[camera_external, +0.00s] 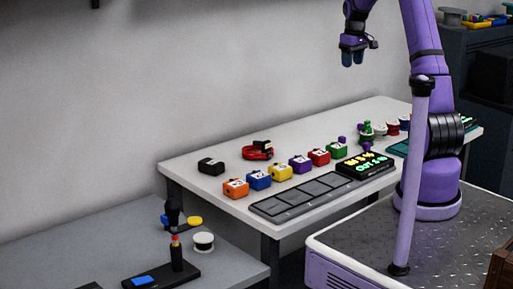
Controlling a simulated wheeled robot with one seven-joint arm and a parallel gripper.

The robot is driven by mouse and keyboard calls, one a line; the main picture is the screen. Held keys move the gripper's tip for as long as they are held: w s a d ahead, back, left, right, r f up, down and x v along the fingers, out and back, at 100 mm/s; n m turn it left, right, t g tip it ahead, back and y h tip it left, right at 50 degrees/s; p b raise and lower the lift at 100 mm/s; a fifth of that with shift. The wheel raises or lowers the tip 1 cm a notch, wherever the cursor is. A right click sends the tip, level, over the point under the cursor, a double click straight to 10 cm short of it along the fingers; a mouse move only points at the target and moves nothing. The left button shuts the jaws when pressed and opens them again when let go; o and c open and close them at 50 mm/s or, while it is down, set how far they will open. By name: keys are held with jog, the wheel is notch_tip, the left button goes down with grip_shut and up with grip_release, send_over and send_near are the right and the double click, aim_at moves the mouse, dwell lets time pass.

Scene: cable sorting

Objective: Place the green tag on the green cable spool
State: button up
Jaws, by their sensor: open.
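My gripper (353,58) hangs high above the far part of the white table, open and empty, with its fingers pointing down. It touches nothing on the table. A small green block (337,151) with a pale mark on it stands at the right end of a row of coloured blocks; it may be the green tag, but it is too small to be sure. A green spool-like piece (366,131) stands upright farther back, beside pale and red spools. Its details are too small to tell, and I cannot tell whether anything rests on it.
Orange (236,188), blue, yellow, purple and red blocks form the row. A dark sectioned tray (305,194) and a black display (365,164) lie in front. A black block (211,167) and red cable coil (258,153) sit behind. A lower grey table (75,250) stands left.

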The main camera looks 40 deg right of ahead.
jog(key=s+a+r+t, duration=0.1)
jog(key=s+a+r, duration=0.6)
jog(key=a, duration=0.3)
jog(key=s+a+r+t, duration=0.1)
jog(key=s+a+r, duration=0.55)
jog(key=a, duration=0.25)
jog(key=s+a+t, duration=0.1)
jog(key=s+a, duration=0.4)
jog(key=s, duration=0.4)
jog(key=s+a+f+t, duration=0.1)
jog(key=s+a, duration=0.4)
jog(key=s, duration=0.5)
jog(key=shift+f, duration=0.15)
